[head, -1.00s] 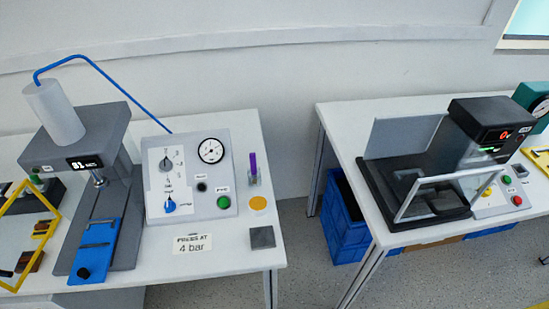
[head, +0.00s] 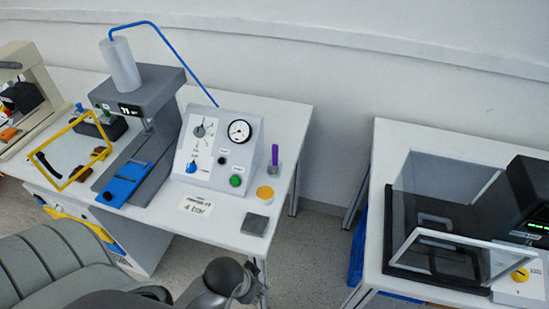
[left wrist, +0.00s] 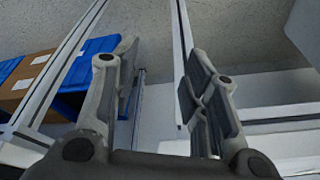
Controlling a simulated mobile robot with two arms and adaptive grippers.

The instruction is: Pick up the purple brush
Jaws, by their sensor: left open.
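The purple brush (head: 275,155) stands upright in a small clear holder (head: 273,169) on the white left table, right of the grey control panel. My left gripper (left wrist: 160,75) shows in the left wrist view with its two fingers spread and nothing between them. Floor, table legs and blue bins lie beyond it; the brush is not in that view. In the head view my left arm lies at the bottom left, in front of the table and well short of the brush. My right gripper is not in view.
A yellow disc (head: 265,193) and a grey block (head: 255,224) lie in front of the brush. The control panel (head: 216,150) and press (head: 140,95) stand left. A gap separates this table from the right one, which holds a clear-guarded machine (head: 445,220).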

